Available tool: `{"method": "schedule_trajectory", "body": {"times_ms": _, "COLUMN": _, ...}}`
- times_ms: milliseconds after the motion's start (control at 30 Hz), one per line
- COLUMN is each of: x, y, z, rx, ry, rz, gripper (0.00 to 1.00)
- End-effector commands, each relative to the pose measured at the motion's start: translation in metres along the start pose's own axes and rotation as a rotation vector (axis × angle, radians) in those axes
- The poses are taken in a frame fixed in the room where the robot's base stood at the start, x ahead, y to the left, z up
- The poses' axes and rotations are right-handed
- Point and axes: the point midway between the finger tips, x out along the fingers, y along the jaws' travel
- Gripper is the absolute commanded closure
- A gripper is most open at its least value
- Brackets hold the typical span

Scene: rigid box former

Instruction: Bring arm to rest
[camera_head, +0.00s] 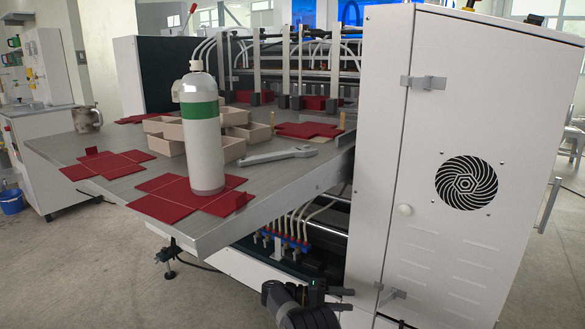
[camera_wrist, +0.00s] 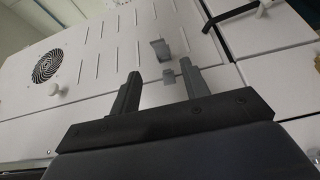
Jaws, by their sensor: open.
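My gripper (camera_wrist: 160,88) shows in the wrist view with its two fingers apart and nothing between them. It faces the white cabinet side of the machine (camera_wrist: 105,65), where a grey latch lies beyond the fingers. In the head view, a dark part of my arm (camera_head: 300,303) shows at the bottom centre, low beside the machine and below the table level.
The machine's grey table (camera_head: 230,222) carries a white and green cylinder (camera_head: 203,140), red flat box blanks (camera_head: 95,163), beige boxes (camera_head: 165,140) and a wrench (camera_head: 278,154). The white cabinet (camera_head: 470,120) stands right of my arm. Open floor (camera_head: 90,270) lies at left.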

Motion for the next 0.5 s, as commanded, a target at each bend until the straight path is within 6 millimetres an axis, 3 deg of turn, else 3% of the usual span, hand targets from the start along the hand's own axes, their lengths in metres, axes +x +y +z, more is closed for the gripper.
{"method": "schedule_trajectory", "body": {"times_ms": 433, "x": 0.082, "y": -0.001, "z": 0.002, "rx": -0.002, "ry": -0.007, "rz": 0.0, "gripper": 0.56}}
{"method": "schedule_trajectory", "body": {"times_ms": 500, "x": 0.079, "y": 0.003, "z": 0.004, "rx": -0.002, "ry": 0.024, "rz": 0.001, "gripper": 0.56}}
